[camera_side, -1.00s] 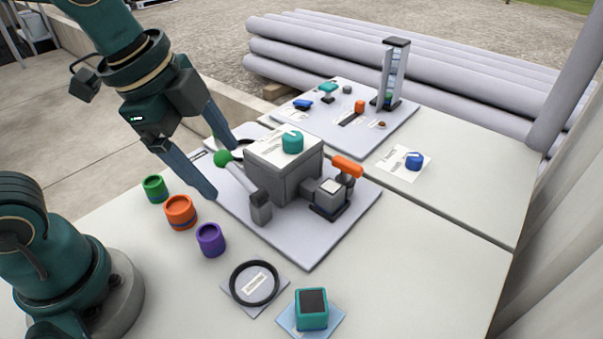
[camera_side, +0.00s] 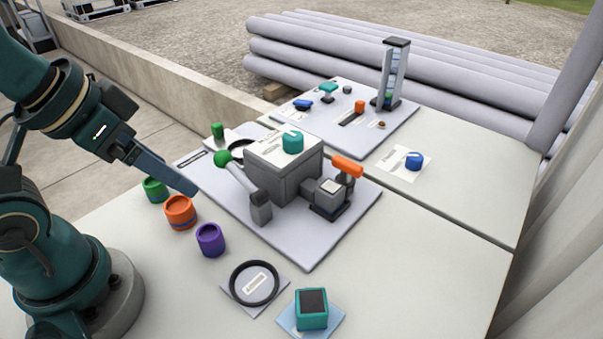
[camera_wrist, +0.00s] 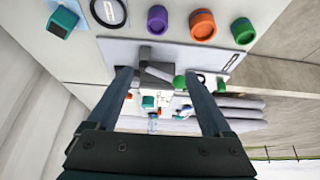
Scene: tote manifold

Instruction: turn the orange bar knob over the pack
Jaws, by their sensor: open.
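The orange bar knob (camera_side: 347,166) sits on a grey stem at the right of the grey manifold block (camera_side: 298,172), beside a small grey box with a white top (camera_side: 330,193). My gripper (camera_side: 192,190) is left of the block, above the colored cups and well apart from the knob. In the wrist view my gripper (camera_wrist: 165,75) has its two fingers wide apart with nothing held between them. I cannot tell which part the task calls the pack.
A green-ball lever (camera_side: 222,158) and a teal knob (camera_side: 292,142) are on the manifold. Green (camera_side: 154,190), orange (camera_side: 180,212) and purple (camera_side: 210,240) cups stand at left. A black ring (camera_side: 255,283) and teal box (camera_side: 311,308) are in front.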

